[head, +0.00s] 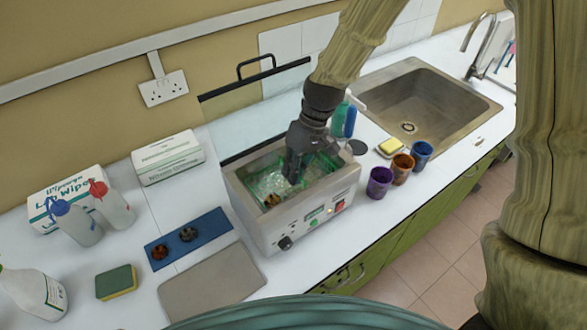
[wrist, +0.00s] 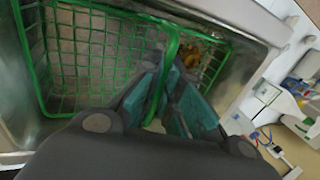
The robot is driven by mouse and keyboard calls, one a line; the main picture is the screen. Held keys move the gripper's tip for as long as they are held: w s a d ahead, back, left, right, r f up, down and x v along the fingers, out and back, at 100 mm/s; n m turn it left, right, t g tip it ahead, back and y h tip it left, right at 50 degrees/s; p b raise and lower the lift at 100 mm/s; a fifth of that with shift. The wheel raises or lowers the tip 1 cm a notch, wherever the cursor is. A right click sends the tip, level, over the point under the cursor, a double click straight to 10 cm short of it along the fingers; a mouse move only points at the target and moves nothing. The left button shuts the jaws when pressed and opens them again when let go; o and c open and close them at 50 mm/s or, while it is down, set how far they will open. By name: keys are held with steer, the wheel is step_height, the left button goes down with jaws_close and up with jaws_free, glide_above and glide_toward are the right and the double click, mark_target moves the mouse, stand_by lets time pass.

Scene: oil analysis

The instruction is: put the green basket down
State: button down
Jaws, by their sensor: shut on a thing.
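The green wire basket (head: 268,183) sits inside the open tank of a grey metal bath (head: 295,221). Its mesh (wrist: 95,50) fills much of the wrist view. My gripper (head: 293,174) reaches down into the bath from above. In the wrist view its teal finger pads (wrist: 165,100) are shut on the basket's green handle (wrist: 173,50). A small orange-brown item (wrist: 192,56) shows at the basket's far side. My gripper hides part of the basket in the head view, and I cannot tell whether the basket touches the tank floor.
The bath's glass-like lid (head: 255,108) stands raised behind. Purple, orange and blue cups (head: 380,182) stand to the right, before the sink (head: 415,105). A blue holder (head: 188,240), a grey plate (head: 212,284) and a sponge (head: 116,282) lie left and in front.

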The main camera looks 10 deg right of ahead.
steer(key=c, duration=1.6)
jaws_free()
steer(key=shift+c, duration=0.2)
steer(key=b+v, duration=0.3)
steer(key=v, duration=0.9)
steer(key=shift+b, duration=0.4)
steer(key=shift+w, duration=0.1)
